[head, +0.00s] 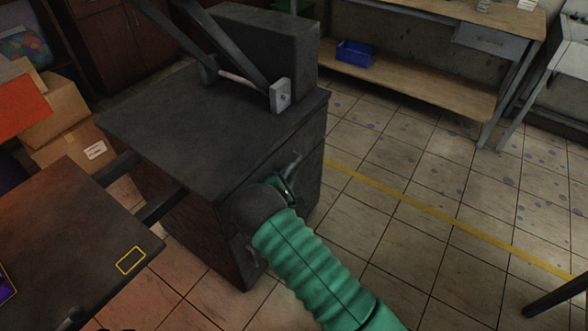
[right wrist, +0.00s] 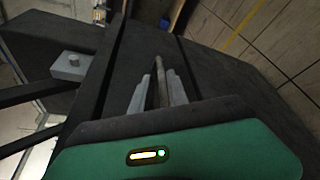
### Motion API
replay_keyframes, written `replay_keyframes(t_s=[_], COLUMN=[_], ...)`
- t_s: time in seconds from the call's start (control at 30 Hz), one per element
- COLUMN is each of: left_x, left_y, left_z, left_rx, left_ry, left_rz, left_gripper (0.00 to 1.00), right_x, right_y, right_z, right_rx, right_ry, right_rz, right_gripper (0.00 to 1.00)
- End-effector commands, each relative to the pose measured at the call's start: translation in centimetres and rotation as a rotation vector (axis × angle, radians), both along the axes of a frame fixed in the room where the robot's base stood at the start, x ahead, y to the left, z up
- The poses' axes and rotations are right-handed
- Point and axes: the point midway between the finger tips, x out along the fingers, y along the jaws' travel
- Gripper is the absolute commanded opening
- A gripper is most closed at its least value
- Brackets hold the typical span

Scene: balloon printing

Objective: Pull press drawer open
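The press is a dark cabinet (head: 200,130) with an upper block and slanted bars on top. Its front face, with the drawer, shows in the head view but is partly hidden by my right arm. My right gripper (head: 290,176) is at that face, near its upper part. In the right wrist view, its two grey fingers (right wrist: 157,92) point at the dark face, with a thin brownish bar (right wrist: 158,72), perhaps the drawer handle, between them. The fingers are close to the bar; whether they grip it I cannot tell. The drawer looks shut. My left gripper is not in view.
A dark flat platen (head: 60,225) on two arms sticks out to the left of the cabinet. Cardboard boxes (head: 62,115) stand behind it. A workbench (head: 420,80) with a blue bin (head: 356,52) is at the back. Tiled floor with a yellow line (head: 440,213) is clear at right.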

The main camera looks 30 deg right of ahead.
Motion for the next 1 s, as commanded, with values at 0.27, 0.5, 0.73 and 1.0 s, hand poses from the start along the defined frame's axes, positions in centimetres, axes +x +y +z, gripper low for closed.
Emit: replay_keyframes(t_s=[0.27,0.5,0.73,1.0], left_x=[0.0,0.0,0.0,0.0], left_y=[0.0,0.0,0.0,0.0], left_z=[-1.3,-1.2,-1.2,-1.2], left_rx=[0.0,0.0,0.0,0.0], left_ry=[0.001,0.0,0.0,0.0], left_rz=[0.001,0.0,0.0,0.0], left_gripper=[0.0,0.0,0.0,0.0], right_x=[2.8,3.0,3.0,3.0], right_y=[-3.6,-3.7,-3.5,-3.4], right_z=[-1.4,-1.3,-1.2,-1.3], right_rx=[0.007,0.006,0.005,0.008], right_ry=[0.001,0.002,0.003,0.003], right_rz=[0.0,0.001,0.001,0.004], right_gripper=[0.2,0.2,0.0,0.0])
